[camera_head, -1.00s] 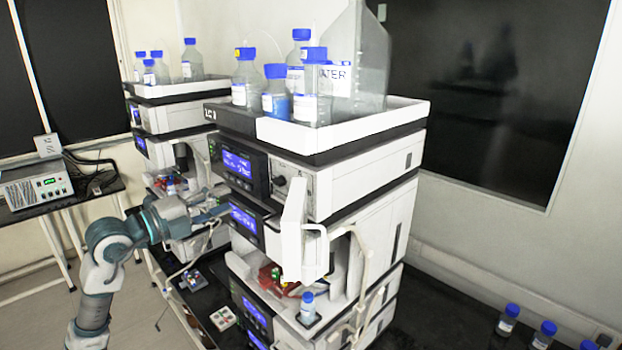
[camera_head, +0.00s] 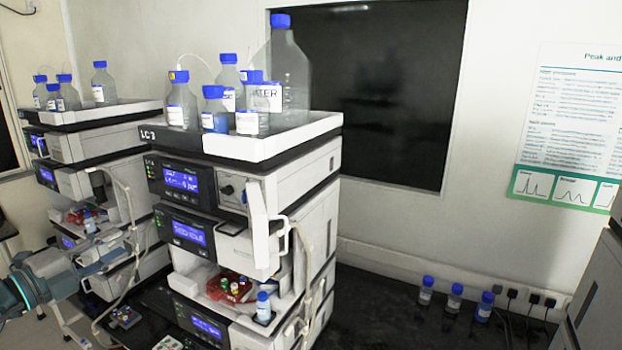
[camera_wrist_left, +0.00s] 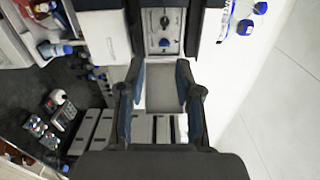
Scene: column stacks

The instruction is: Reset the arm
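My left arm comes in from the left edge of the head view. Its gripper (camera_head: 106,250) is in front of the left column stack (camera_head: 75,150), left of the LC 3 stack (camera_head: 250,195). In the left wrist view the two fingers of the left gripper (camera_wrist_left: 160,72) stand apart with nothing between them. Beyond them a grey instrument front with a knob (camera_wrist_left: 164,20) shows. Whether the gripper touches the left stack I cannot tell. My right gripper is not in view.
Blue-capped bottles (camera_head: 182,100) and a large bottle (camera_head: 288,70) stand in the tray on the LC 3 stack. An open door panel (camera_head: 262,228) sticks out from its front. Several small bottles (camera_head: 455,298) stand on the dark bench (camera_head: 385,318). A poster (camera_head: 572,120) hangs at right.

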